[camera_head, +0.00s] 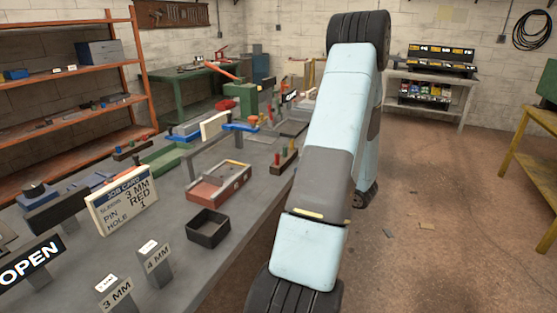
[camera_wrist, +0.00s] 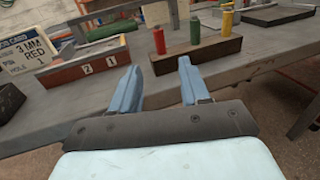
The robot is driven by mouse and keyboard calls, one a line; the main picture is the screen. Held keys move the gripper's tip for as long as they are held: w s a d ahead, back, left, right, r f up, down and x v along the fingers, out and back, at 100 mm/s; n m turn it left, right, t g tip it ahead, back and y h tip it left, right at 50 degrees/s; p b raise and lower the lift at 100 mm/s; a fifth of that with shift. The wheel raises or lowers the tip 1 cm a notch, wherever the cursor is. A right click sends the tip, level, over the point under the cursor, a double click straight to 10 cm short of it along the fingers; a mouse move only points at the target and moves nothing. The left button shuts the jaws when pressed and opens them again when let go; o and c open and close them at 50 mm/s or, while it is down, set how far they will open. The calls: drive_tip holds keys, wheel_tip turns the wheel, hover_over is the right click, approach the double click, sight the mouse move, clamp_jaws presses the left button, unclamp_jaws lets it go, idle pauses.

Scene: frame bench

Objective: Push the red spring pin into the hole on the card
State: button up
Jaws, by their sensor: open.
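The job card (camera_head: 122,205) stands on the bench at left. It reads 3 MM and RED, and its hole line appears to end in 1. The card also shows at the left edge of the wrist view (camera_wrist: 22,62). The red pin (camera_wrist: 158,40) stands upright at the left end of a dark block (camera_wrist: 200,55), beside a green pin (camera_wrist: 194,30) and a yellow pin (camera_wrist: 226,21). My gripper (camera_wrist: 158,66) is open and empty, its two blue fingers apart, with the block beyond them. No pin hole can be made out.
An empty black bin (camera_head: 208,228) and 3 MM and 4 MM stands (camera_head: 158,264) are nearer on the bench. Orange shelves (camera_head: 70,58) stand at left. Open floor lies right of the bench.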

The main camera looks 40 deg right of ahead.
sight(277, 164)
drive_tip(key=w, duration=0.4)
drive_tip(key=w+a, duration=0.1)
drive_tip(key=w, duration=0.8)
drive_tip(key=shift+w+a+r, duration=0.1)
drive_tip(key=shift+w+a, duration=0.1)
drive_tip(key=shift+a, duration=0.2)
drive_tip(key=shift+c, duration=0.3)
clamp_jaws()
